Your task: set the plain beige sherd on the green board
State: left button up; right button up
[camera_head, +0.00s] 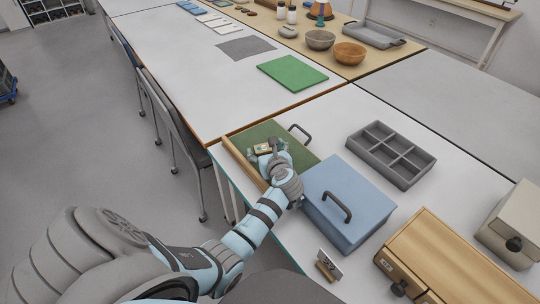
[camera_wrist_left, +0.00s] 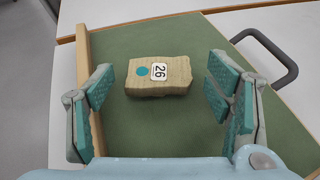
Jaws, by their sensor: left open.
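A beige sherd (camera_head: 262,148) lies in a green-lined wooden tray (camera_head: 240,163) on the near table. In the left wrist view the sherd (camera_wrist_left: 158,76) shows a white label reading 26 and a teal dot. My left gripper (camera_head: 270,151) is over the tray. In the wrist view its open fingers (camera_wrist_left: 160,82) stand on either side of the sherd, with gaps between; it holds nothing. The flat green board (camera_head: 293,73) lies bare on the white table farther back. My right gripper is not in view.
A blue box (camera_head: 348,200) with a dark handle stands right of the tray. A grey divided tray (camera_head: 391,154) and a wooden box (camera_head: 455,265) are farther right. Bowls (camera_head: 319,40) stand beyond the green board. A grey mat (camera_head: 245,47) lies left of it.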

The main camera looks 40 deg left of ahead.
pick_arm(q)
jog(key=p+v, duration=0.2)
jog(key=v, duration=0.8)
jog(key=shift+s+d+r, duration=0.1)
jog(key=shift+d, duration=0.05)
jog(key=shift+s+d+r, duration=0.15)
jog(key=shift+s+d, duration=0.05)
